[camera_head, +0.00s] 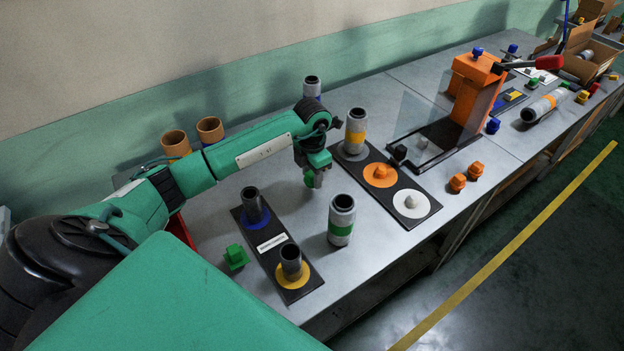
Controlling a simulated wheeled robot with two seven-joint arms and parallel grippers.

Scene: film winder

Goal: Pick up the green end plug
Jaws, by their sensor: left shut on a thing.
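My left gripper (315,178) hangs over the bench, shut on a small green piece (309,180), apparently a green end plug, held above the bench top. The gripper's own parts hide much of it. Another green end plug (236,257) lies on the bench at the left, beside the black board (270,245) with the blue and yellow discs. A grey roll with a green band (341,220) stands upright to the right of that board, below and right of the gripper. My right gripper is not in view.
A grey roll with a yellow band (356,132) stands on a second black board (420,215) with orange and white discs. Two orange plugs (458,182) lie right of it. An orange press (470,92) with a clear guard stands farther right. Brown tubes (176,143) stand behind my arm.

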